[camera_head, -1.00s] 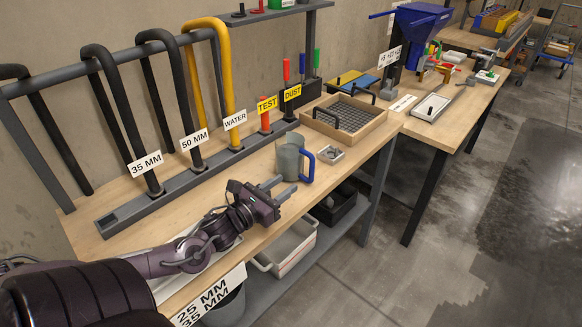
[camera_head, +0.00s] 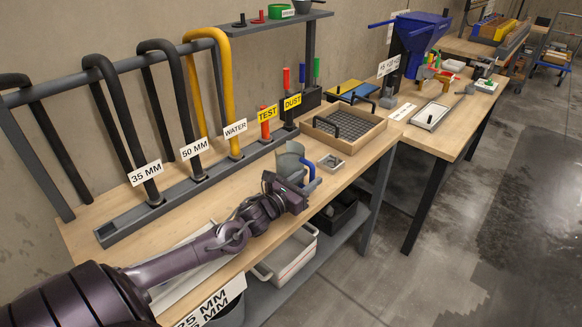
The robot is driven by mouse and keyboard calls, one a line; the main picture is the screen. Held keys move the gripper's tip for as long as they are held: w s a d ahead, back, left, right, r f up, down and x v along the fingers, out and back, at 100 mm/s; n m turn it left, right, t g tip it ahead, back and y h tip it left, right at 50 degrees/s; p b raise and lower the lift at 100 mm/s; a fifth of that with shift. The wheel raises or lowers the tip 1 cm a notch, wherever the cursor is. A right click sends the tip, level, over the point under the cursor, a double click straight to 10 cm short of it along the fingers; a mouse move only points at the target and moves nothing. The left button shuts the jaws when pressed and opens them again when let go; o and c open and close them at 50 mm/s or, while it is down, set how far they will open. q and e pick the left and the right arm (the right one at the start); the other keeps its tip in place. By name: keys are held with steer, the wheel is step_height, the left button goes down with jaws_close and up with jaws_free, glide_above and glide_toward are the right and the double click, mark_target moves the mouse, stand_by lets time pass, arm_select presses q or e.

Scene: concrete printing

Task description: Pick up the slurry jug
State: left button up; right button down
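The slurry jug (camera_head: 288,162) is a grey vessel with a blue handle (camera_head: 312,181) on its right side. It stands upright on the wooden bench near the front edge, in the middle of the head view. My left gripper (camera_head: 300,175) is right at the jug's near side, its fingers beside the handle. The gripper body covers the jug's lower part. The fingertips overlap the jug and handle, so I cannot tell whether they are apart or closed on it. My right gripper is out of view.
A small metal tray (camera_head: 331,162) lies just right of the jug. A wooden frame with a black grid (camera_head: 345,130) is behind it. A rail of labelled hoses (camera_head: 170,205) stands to the left. A white bin (camera_head: 288,262) sits on the shelf below.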

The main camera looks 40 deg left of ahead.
arm_select(q)
steer(key=shift+w+d, duration=0.1)
steer(key=shift+w, duration=1.05)
steer(key=shift+c, duration=0.4)
jaws_close()
steer(key=shift+r, duration=0.1)
